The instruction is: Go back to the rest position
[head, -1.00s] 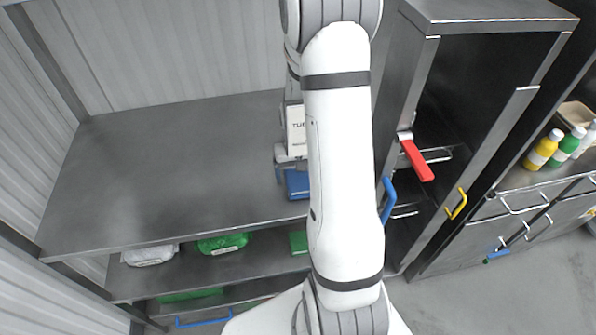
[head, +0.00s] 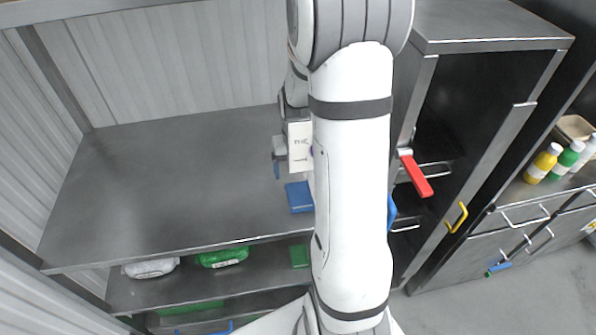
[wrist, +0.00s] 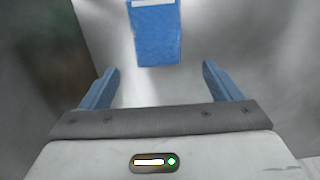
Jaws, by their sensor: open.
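My gripper (wrist: 157,88) is open in the wrist view, its two blue fingers well apart with nothing between them. In the head view my gripper (head: 277,162) hangs above the steel table, partly hidden by my own arm. A blue flat object (head: 300,197) lies on the table just below it. It also shows in the wrist view (wrist: 157,38), beyond the fingertips and apart from them.
The steel table top (head: 170,190) is otherwise clear. Green bags (head: 222,257) and a white bag (head: 150,268) lie on the shelf below. An open cabinet with a red handle (head: 415,173) stands to the right. Bottles (head: 543,163) stand on the far-right counter.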

